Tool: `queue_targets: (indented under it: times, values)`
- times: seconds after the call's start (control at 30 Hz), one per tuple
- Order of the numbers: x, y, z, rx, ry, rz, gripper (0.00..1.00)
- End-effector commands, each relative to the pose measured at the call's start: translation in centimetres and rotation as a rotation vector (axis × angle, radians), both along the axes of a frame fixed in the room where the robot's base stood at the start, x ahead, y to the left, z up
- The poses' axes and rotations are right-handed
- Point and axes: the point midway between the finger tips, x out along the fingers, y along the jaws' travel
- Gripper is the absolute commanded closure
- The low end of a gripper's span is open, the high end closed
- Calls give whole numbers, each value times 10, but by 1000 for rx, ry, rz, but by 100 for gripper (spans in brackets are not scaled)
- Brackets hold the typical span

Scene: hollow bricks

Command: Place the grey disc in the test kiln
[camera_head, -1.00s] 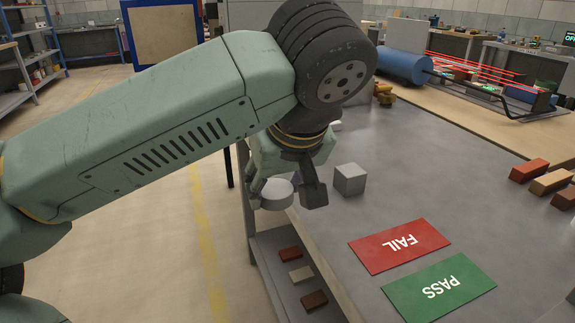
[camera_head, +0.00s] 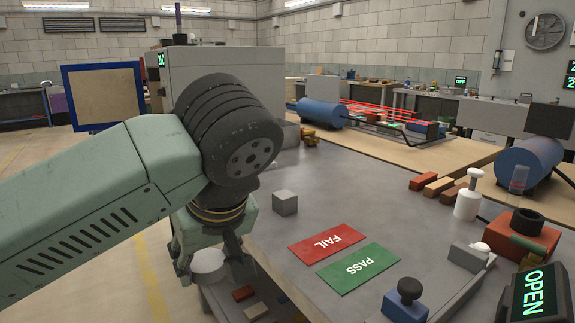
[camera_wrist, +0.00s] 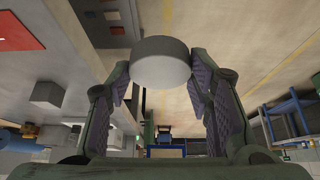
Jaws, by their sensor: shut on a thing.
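The grey disc (camera_head: 208,263) is pale, round and thick. My gripper (camera_head: 211,258) is shut on it and holds it in the air just off the left edge of the grey worktop. In the wrist view the disc (camera_wrist: 161,65) sits between the two fingertips (camera_wrist: 160,72), with clear floor behind it. A large grey cabinet (camera_head: 222,62) with a small green display stands behind my arm. It may be the test kiln, but its front is partly hidden and I cannot tell for sure.
The grey worktop (camera_head: 330,190) holds a grey cube (camera_head: 285,202), a red FAIL plate (camera_head: 327,243) and a green PASS plate (camera_head: 357,268). A dark button post (camera_head: 405,302) and an OPEN display (camera_head: 534,296) stand at the front right. A shelf with small bricks (camera_head: 243,293) is below the edge.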

Motion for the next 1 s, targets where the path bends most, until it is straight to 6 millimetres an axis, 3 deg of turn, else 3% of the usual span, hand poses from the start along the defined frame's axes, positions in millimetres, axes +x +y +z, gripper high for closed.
queue_targets:
  times: [0.13, 0.37, 0.57, 1.0]
  values:
    - [1, -1, -4, -1, 2, -7, 88]
    - [20, -16, -67, -2, 4, -123, 88]
    - [44, -36, -146, -5, 6, -270, 88]
    - [110, -84, -348, -3, 5, -647, 88]
